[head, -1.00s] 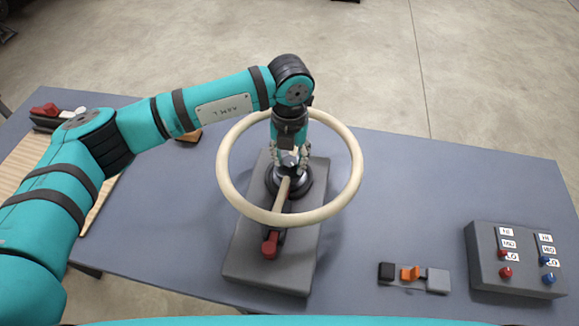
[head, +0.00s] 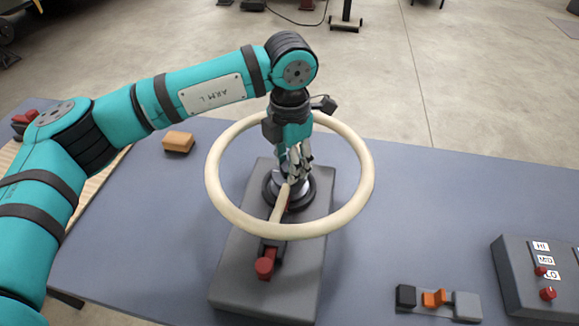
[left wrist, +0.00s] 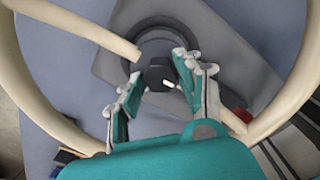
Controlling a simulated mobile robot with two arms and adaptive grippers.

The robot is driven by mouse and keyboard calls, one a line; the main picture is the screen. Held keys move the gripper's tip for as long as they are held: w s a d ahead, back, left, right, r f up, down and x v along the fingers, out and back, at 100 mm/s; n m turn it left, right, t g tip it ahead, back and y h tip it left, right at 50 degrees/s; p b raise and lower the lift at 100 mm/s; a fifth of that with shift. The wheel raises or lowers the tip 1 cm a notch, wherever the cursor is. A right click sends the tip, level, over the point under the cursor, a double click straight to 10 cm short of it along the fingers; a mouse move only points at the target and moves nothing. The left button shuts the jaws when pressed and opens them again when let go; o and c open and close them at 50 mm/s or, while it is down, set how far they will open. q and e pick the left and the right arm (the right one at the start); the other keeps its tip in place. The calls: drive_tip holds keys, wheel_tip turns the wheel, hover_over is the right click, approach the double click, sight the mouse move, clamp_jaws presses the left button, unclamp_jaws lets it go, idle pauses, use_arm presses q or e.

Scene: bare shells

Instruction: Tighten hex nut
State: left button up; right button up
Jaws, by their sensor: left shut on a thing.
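The hex nut (left wrist: 160,76) is a dark block at the centre of a round hub (left wrist: 166,48) in the left wrist view. My left gripper (head: 297,175) reaches down through a cream ring wheel (head: 220,205) to the hub. In the left wrist view its two fingers (left wrist: 157,84) stand on either side of the nut and are shut on it. The fingers hide most of the nut in the head view. My right gripper is not in view.
A control box (head: 525,277) and small switch blocks (head: 437,299) lie right. An orange-brown block (head: 178,142) sits behind left. The blue-grey table (head: 440,200) is bare right of the wheel.

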use_arm(q)
drive_tip(key=shift+r, duration=0.1)
idle(0.4)
drive_tip(key=o, duration=1.2)
drive_tip(key=shift+c, duration=0.2)
wheel_tip(320, 180, up, 12)
